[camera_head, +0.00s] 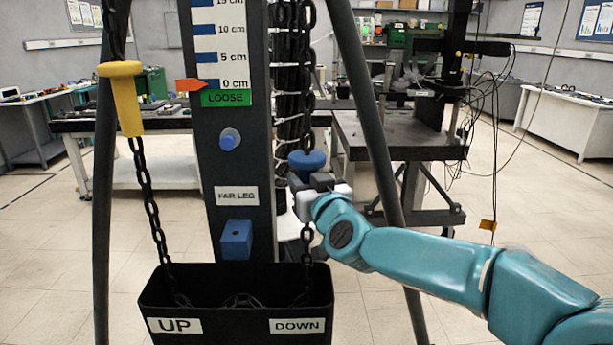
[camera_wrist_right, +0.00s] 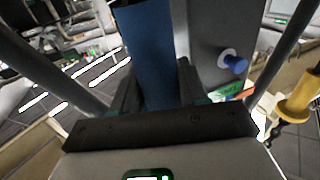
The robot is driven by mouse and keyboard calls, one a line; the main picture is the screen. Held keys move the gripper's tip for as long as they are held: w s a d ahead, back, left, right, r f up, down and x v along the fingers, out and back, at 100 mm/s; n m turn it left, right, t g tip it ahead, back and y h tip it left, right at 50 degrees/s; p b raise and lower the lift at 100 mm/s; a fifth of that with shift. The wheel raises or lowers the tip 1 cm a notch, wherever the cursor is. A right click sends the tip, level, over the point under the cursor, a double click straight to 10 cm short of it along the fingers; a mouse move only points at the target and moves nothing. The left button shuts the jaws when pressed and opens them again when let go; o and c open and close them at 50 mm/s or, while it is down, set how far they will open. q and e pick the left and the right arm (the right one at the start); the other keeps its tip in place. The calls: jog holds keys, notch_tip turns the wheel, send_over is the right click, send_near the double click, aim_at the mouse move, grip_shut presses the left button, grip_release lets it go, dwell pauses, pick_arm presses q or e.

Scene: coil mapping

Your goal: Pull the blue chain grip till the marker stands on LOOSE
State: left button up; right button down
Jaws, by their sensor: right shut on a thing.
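The blue chain grip (camera_head: 307,160) hangs on the right-hand chain, above the DOWN label. My right gripper (camera_head: 314,184) is shut on it from the right. In the right wrist view the blue grip (camera_wrist_right: 146,45) stands between the fingers of my right gripper (camera_wrist_right: 158,88). The orange marker (camera_head: 190,85) points right at the 0 cm line of the scale, just above the green LOOSE label (camera_head: 226,98). The LOOSE label also shows partly in the right wrist view (camera_wrist_right: 226,91). My left gripper is in neither view.
A yellow grip (camera_head: 122,95) hangs on the left chain, above the UP label. Below is a black chain bin (camera_head: 236,283). The dark post (camera_head: 232,175) carries a blue knob (camera_head: 230,139) and a blue block (camera_head: 236,240). A slanting dark leg (camera_head: 372,120) passes close beside my right arm.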

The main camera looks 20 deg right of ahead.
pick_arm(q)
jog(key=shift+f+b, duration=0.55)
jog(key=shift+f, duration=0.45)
pick_arm(e)
jog(key=shift+f, duration=1.4)
jog(key=c, duration=0.8)
grip_release()
jog(key=shift+r, duration=0.1)
jog(key=shift+o, duration=0.6)
jog(key=shift+r, duration=0.1)
jog(key=shift+s, duration=0.1)
jog(key=s, duration=1.6)
jog(key=shift+s+d, duration=0.15)
jog(key=shift+d, duration=0.1)
